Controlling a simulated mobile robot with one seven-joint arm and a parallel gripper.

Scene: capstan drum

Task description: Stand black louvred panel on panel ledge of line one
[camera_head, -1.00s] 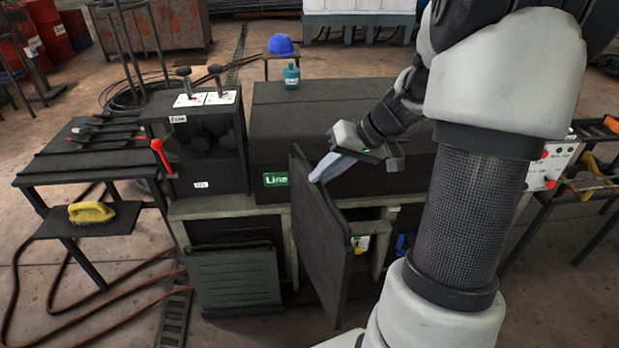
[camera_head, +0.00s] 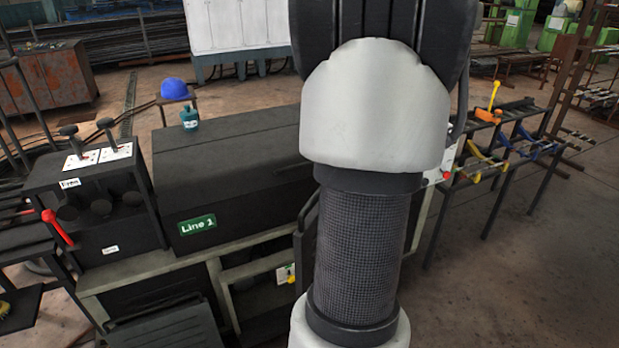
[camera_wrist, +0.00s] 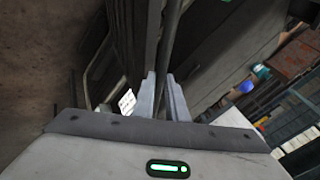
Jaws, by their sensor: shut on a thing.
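A dark, thin panel (camera_wrist: 168,40) is between the fingers of my gripper (camera_wrist: 162,78) in the wrist view, and the gripper is shut on its edge. I cannot make out louvres on it. In the head view my arm hides the gripper and most of the panel; only a dark edge (camera_head: 303,238) shows left of the arm. The line one machine (camera_head: 230,160), with its green "Line 1" label (camera_head: 197,225), stands left of my arm. Its lower frame (camera_head: 250,268) has an open bay. I cannot pick out the panel ledge for certain.
A ribbed dark panel (camera_head: 165,328) leans at the machine's lower front left. A lever box with a red handle (camera_head: 57,227) stands at left. A teal canister (camera_head: 190,120) stands by the hood, near a blue helmet (camera_head: 175,88). Racks with coloured tools (camera_head: 495,150) are at right; floor before them is clear.

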